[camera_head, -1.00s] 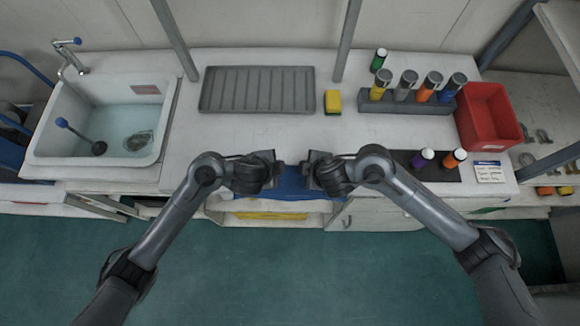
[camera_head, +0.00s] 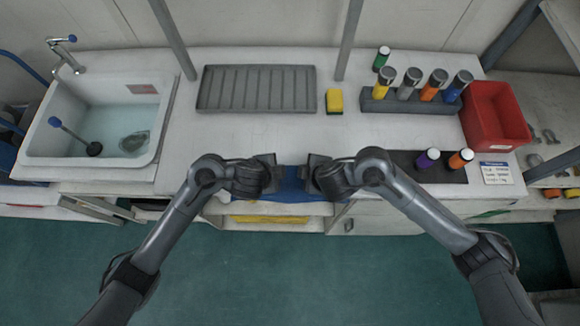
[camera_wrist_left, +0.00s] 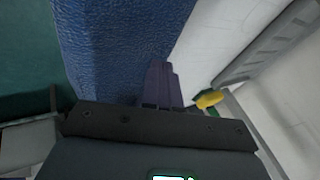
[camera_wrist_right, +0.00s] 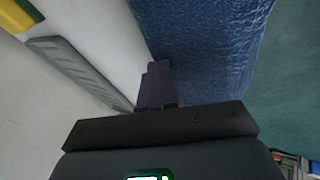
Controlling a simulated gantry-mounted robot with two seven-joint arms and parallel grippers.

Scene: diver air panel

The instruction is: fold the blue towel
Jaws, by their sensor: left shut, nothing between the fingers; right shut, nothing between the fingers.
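The blue towel (camera_head: 292,186) lies at the front edge of the counter, between and below my two grippers, with part of it hidden by them. It fills much of the left wrist view (camera_wrist_left: 115,50) and the right wrist view (camera_wrist_right: 215,45), where its surface looks textured. My left gripper (camera_head: 274,172) is at the towel's left side, its fingers (camera_wrist_left: 162,82) shut and empty over the towel's edge. My right gripper (camera_head: 310,172) is at the towel's right side, its fingers (camera_wrist_right: 155,82) shut and empty, also at the edge. Whether the fingertips touch the cloth I cannot tell.
A grey ribbed rack (camera_head: 256,90) and a yellow sponge (camera_head: 334,100) lie behind the towel. A sink (camera_head: 100,120) is at left. A bottle holder (camera_head: 408,104), a red bin (camera_head: 497,116) and a dark mat (camera_head: 400,160) with two bottles are at right. The counter's middle is clear.

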